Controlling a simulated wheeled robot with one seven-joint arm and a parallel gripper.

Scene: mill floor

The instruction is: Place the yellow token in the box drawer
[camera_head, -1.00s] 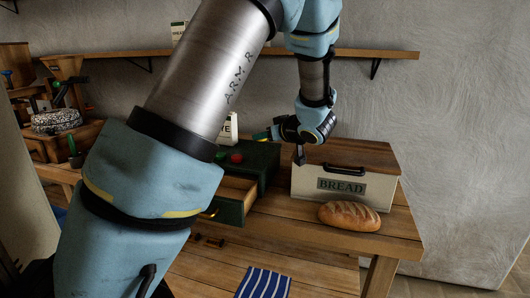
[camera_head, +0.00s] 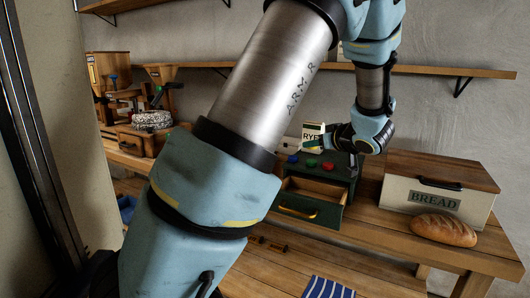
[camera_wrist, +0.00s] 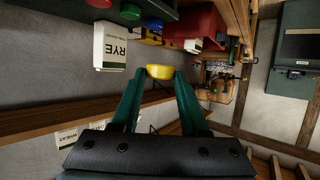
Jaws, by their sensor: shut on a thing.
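My gripper (camera_wrist: 158,78) is shut on the yellow token (camera_wrist: 157,72), held between the green fingertips in the wrist view. In the head view my gripper (camera_head: 322,143) is above the back of the dark green box (camera_head: 342,176), near the RYE packet; the token is too small to make out there. The box's drawer (camera_head: 312,205) is pulled open toward the front, with a brass handle and a bare wooden inside as far as I see.
A RYE packet (camera_head: 313,130) stands behind the box. A bread bin (camera_head: 435,200) and a loaf (camera_head: 443,229) are to the right on the wooden bench. A wall shelf (camera_head: 430,71) runs above. Mills (camera_head: 160,75) stand at the left.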

